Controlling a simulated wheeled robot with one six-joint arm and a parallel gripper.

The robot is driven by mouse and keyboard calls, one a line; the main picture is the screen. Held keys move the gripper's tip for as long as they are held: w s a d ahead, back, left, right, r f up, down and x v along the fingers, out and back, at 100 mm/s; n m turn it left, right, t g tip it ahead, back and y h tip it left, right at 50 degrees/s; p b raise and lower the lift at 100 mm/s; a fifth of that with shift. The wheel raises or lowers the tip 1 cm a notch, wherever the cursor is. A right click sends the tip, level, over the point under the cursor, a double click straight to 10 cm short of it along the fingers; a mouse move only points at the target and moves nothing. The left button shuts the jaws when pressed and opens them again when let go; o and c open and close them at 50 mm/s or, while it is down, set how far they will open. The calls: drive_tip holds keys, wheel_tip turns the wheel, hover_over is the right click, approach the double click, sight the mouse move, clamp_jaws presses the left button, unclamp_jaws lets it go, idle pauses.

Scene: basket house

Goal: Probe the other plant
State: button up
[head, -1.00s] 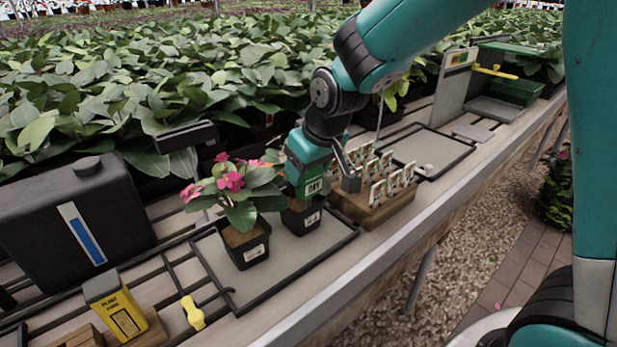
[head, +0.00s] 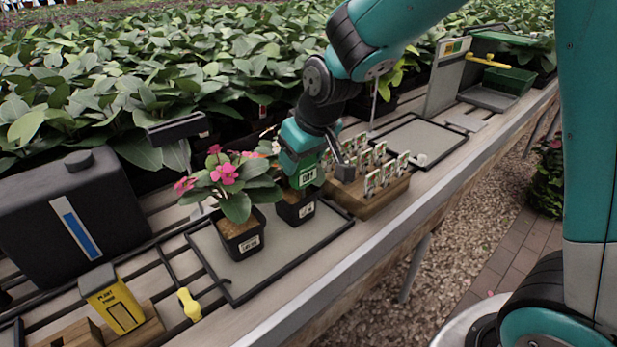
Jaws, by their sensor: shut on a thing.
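Two small black pots stand on the grey tray (head: 330,222). The left pot (head: 241,238) holds a plant with bright pink flowers (head: 226,173). The right pot (head: 297,209) is just beneath my gripper (head: 312,168), which hides most of its plant. My gripper is shut on what looks like a green meter (head: 308,177) with a small pale display, held directly above the right pot's soil. The display's text is too small to read surely. Whether a probe tip is in the soil is hidden.
A wooden block with several seed packets (head: 372,200) stands close right of my gripper. A black jerrycan (head: 70,215), a yellow plant-food box (head: 118,303) and a yellow object (head: 189,304) are at left. An emptier tray (head: 425,138) lies farther right. Dense leafy plants line the back.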

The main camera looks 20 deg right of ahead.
drive_tip(key=shift+r+p, duration=3.5)
drive_tip(key=shift+r, duration=0.75)
drive_tip(key=shift+f, duration=0.1)
drive_tip(key=shift+a, duration=0.1)
